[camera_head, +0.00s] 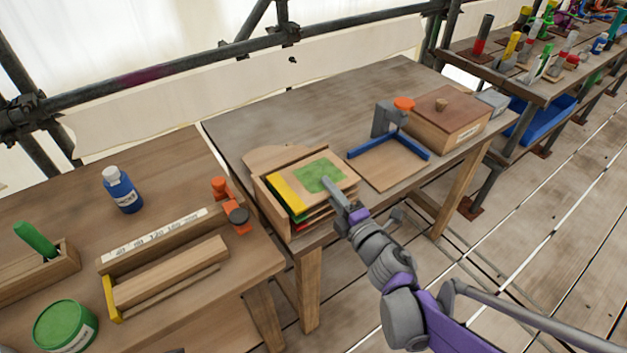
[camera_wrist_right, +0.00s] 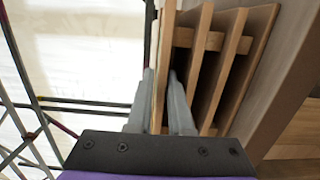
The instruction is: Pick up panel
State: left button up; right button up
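A wooden rack (camera_head: 262,198) at the front edge of the middle bench holds several thin panels in a stack. The top panel (camera_head: 283,188) has a yellow strip and a green patch. My right gripper (camera_head: 333,188) is at the panel's near right edge. In the right wrist view its fingers (camera_wrist_right: 162,85) lie on either side of one thin panel (camera_wrist_right: 159,55), with the other panels (camera_wrist_right: 228,65) to the right. The fingers are close to that panel, but I cannot tell whether both press on it. My left gripper is not in view.
The left bench holds a blue bottle (camera_head: 122,190) and a green tin (camera_head: 65,328). The middle bench's back is clear.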

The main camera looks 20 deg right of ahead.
aim_at(316, 174)
jog(key=x, duration=0.5)
jog(key=shift+w+a+f, duration=0.1)
jog(key=shift+w+a, duration=0.2)
jog(key=shift+w, duration=0.05)
jog(key=shift+s, duration=0.1)
grip_shut()
dwell(1.1)
